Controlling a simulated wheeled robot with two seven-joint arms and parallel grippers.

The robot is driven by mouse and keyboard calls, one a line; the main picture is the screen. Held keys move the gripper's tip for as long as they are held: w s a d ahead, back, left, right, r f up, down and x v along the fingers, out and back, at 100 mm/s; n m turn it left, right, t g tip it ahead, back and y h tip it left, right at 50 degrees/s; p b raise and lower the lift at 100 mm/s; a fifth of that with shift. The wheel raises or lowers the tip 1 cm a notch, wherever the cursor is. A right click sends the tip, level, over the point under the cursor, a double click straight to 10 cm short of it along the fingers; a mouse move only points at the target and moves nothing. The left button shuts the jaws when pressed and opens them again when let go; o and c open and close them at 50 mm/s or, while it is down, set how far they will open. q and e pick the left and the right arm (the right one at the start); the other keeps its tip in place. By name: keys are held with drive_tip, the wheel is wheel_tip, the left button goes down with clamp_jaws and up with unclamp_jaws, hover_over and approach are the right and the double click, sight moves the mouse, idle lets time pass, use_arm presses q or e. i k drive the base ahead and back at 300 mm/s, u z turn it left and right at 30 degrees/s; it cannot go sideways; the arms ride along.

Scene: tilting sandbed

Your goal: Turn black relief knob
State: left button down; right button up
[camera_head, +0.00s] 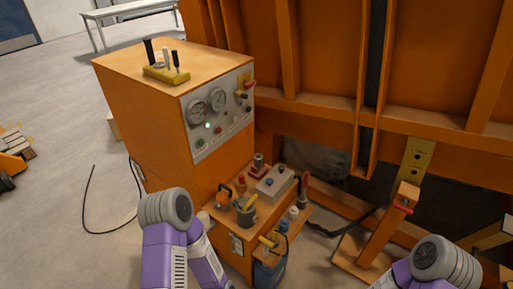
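The orange control cabinet (145,120) stands left of centre in the head view. Its grey front panel (222,124) carries two round gauges, a green light and several small knobs or buttons. A small dark knob (243,96) sits at the panel's upper right, just below a red one (249,84). It is too small to tell for certain whether this is the black relief knob. Purple and grey links of both my arms show at the bottom, below the panel and apart from it. Neither of my grippers is in view.
Black and white levers on a yellow base (166,74) stand on the cabinet top. A lower orange shelf holds a grey cup of tools (246,214), a grey box (275,183) and bottles. A large orange ribbed frame (325,55) rises behind. A black cable (88,198) lies on the floor at left.

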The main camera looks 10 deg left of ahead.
sight(281, 168)
drive_tip(key=u, duration=0.3)
drive_tip(key=k, duration=0.3)
drive_tip(key=z, duration=1.35)
drive_tip(key=i, duration=1.25)
drive_tip(key=u, duration=0.65)
drive_tip(key=i, duration=0.55)
drive_tip(key=u, duration=0.4)
